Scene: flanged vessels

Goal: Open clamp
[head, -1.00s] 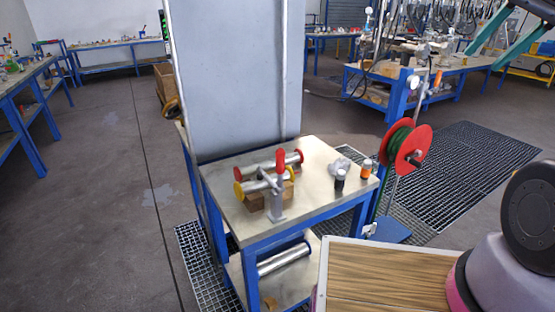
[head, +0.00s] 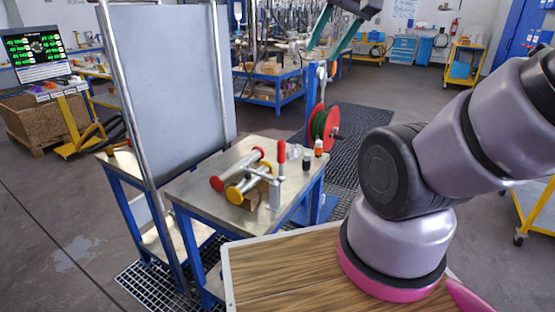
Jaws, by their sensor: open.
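The clamp (head: 275,188) stands on the near right part of a small steel-topped bench. It has a grey metal post and an upright red handle (head: 281,153). Beside it, metal flanged vessels with red and yellow end caps lie on a wooden block; a yellow cap (head: 234,194) faces me. I cannot tell how the clamp touches the vessels. My gripper (head: 322,53) shows at the top of the head view, its two teal fingers apart with nothing visible between them. In the picture it is above and right of the clamp, well apart from it.
A dark bottle (head: 307,160) and an orange-capped bottle (head: 319,147) stand right of the clamp. A red reel (head: 332,122) is behind. My arm's links fill the right.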

